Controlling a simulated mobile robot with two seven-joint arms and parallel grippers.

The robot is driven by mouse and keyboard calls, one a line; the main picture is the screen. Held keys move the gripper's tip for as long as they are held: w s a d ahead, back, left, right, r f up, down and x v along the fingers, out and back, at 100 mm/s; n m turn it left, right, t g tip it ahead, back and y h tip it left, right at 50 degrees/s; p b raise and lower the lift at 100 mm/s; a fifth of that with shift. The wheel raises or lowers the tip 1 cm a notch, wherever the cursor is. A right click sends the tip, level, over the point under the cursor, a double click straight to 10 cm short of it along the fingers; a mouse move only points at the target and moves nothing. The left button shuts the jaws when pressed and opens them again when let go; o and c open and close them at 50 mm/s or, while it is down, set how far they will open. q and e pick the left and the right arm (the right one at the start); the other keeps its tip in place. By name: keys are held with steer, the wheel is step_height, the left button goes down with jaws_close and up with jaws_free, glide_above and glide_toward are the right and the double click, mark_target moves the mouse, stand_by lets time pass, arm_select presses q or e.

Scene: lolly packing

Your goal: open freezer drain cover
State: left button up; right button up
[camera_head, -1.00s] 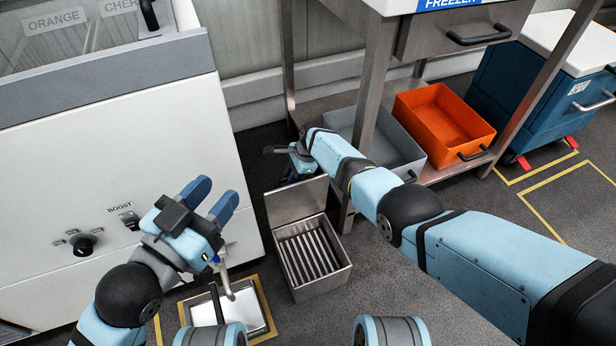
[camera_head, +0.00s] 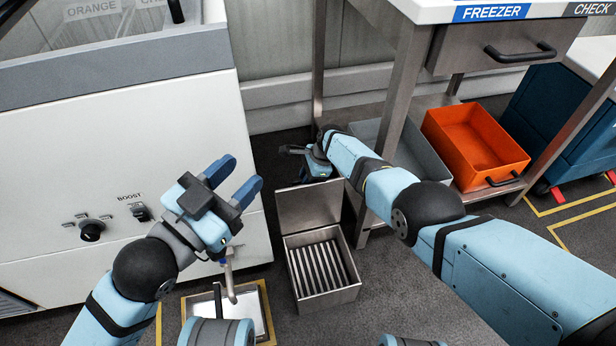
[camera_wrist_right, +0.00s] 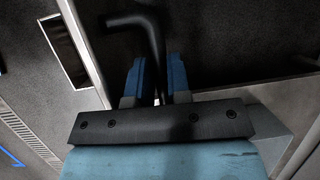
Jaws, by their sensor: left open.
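A metal floor drain box with a slatted grate (camera_head: 321,268) stands in the middle of the head view. Its cover (camera_head: 309,205) is raised, tilted up at the back edge. My right gripper (camera_head: 298,152) is just above the raised cover, near a dark bar. In the right wrist view a bent black handle (camera_wrist_right: 150,25) reaches down to between the blue fingers (camera_wrist_right: 158,88) of the right gripper. Whether they clamp it is unclear. My left gripper (camera_head: 232,180) is open and empty, in front of the white machine.
A second floor hatch with a pale plate (camera_head: 258,322) lies inside a yellow outline at bottom left. The white machine (camera_head: 110,170) stands left. The freezer table (camera_head: 402,85) stands right, with an orange bin (camera_head: 470,135) and a grey bin (camera_head: 420,152) on its shelf.

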arm_select(q)
steer(key=shift+w+f, duration=0.1)
arm_select(e)
steer(key=o, duration=0.4)
steer(key=shift+s+f, duration=0.2)
steer(key=shift+f, duration=0.2)
steer(key=shift+c, duration=0.2)
arm_select(q)
steer(key=shift+d, duration=0.1)
arm_select(e)
steer(key=shift+d+r, duration=0.1)
steer(key=shift+d+r+p, duration=0.1)
steer(key=shift+r+p, duration=0.2)
steer(key=shift+p, duration=0.2)
steer(key=p+v, duration=0.6)
steer(key=v, duration=0.1)
steer(key=shift+w+a+p, duration=0.1)
steer(key=shift+a+p, duration=0.15)
steer(key=shift+p, duration=0.1)
arm_select(q)
steer(key=s+d+r+n+t+y+p, duration=0.1)
steer(key=s+r+n+p, duration=0.2)
steer(key=r, duration=0.6)
steer(key=shift+n+t+p, duration=0.4)
steer(key=shift+n+p, duration=0.7)
steer(key=shift+p, duration=0.15)
arm_select(e)
steer(key=v, duration=0.6)
steer(key=shift+w+r, duration=0.15)
steer(key=shift+r, duration=0.25)
